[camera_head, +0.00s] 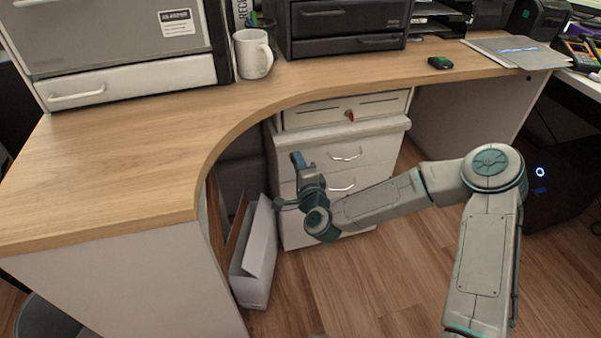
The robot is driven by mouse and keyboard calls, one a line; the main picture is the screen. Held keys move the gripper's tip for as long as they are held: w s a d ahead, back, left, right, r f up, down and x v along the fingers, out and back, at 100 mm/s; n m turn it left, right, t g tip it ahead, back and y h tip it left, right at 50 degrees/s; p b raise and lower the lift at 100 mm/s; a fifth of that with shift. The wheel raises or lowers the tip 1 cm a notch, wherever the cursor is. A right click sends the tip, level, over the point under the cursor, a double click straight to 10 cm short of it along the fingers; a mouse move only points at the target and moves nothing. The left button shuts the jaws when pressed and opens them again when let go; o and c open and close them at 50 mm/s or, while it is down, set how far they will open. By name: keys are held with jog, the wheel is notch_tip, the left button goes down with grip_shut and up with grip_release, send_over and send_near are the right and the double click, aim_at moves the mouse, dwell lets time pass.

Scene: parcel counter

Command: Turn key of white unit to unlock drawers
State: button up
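The white drawer unit (343,172) stands under the curved wooden counter. A shallow white drawer front (380,106) sits at its top, close under the counter, and two drawers with silver handles show below it. A small red key (349,115) sits in the top drawer front, right of its middle. The drawers look closed. My gripper (297,163) is in front of the unit's left side, lower than the key and to its left. Its fingers are small and seen at an angle, so I cannot tell whether they are open or shut.
A white box file (257,262) stands on the floor left of the unit. The counter (130,165) overhangs the unit and curves toward me at left. A white mug (253,54) stands on it. The wooden floor (390,265) right of the unit is clear.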

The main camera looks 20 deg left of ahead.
jog(key=p+v, duration=0.3)
jog(key=v, duration=1)
jog(key=shift+s+d, duration=0.15)
jog(key=shift+s, duration=0.15)
